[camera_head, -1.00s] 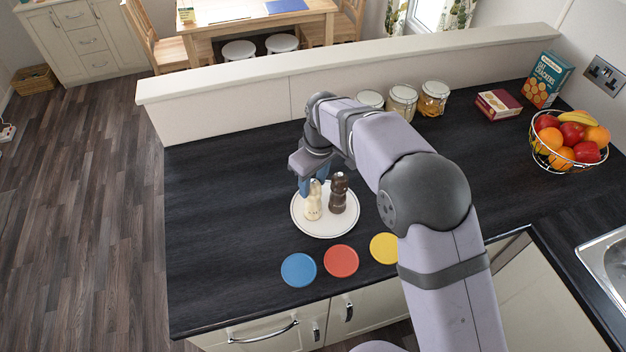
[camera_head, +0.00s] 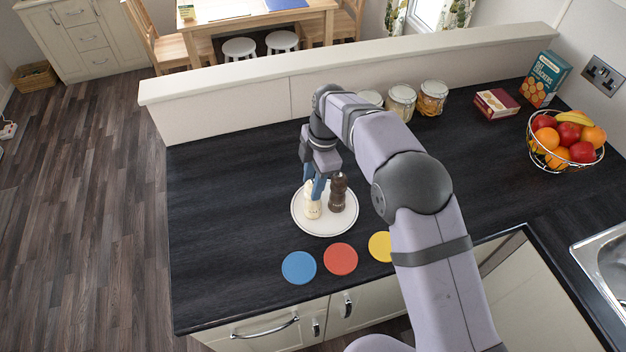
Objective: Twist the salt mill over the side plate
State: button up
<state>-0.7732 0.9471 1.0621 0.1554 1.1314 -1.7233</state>
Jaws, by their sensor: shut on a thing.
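A cream salt mill (camera_head: 313,208) stands upright on the white side plate (camera_head: 327,230), on its left part. A dark brown pepper mill (camera_head: 337,196) stands on the same plate, just to its right. My gripper (camera_head: 315,187), with blue fingers, points down over the plate and is shut on the top of the salt mill. The fingers and wrist hide the salt mill's upper end. The salt mill's base appears to rest on the plate.
Blue (camera_head: 299,268), red (camera_head: 341,259) and yellow (camera_head: 382,246) discs lie in front of the plate. Glass jars (camera_head: 402,101), a red box (camera_head: 496,103), a cracker box (camera_head: 545,79) and a fruit basket (camera_head: 566,141) stand at the back right. The counter's left is clear.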

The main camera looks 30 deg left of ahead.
jog(key=n, duration=0.4)
jog(key=shift+s+d+f+h+p, duration=0.1)
jog(key=shift+s+f+h+p, duration=0.1)
jog(key=shift+h+p, duration=0.15)
jog(key=n, duration=0.3)
jog(key=shift+f+g+p, duration=0.1)
jog(key=shift+g+p, duration=0.2)
jog(key=shift+p, duration=0.05)
jog(key=shift+w, duration=0.1)
jog(key=o, duration=0.8)
jog(key=shift+r, duration=0.3)
jog(key=shift+w+r, duration=0.1)
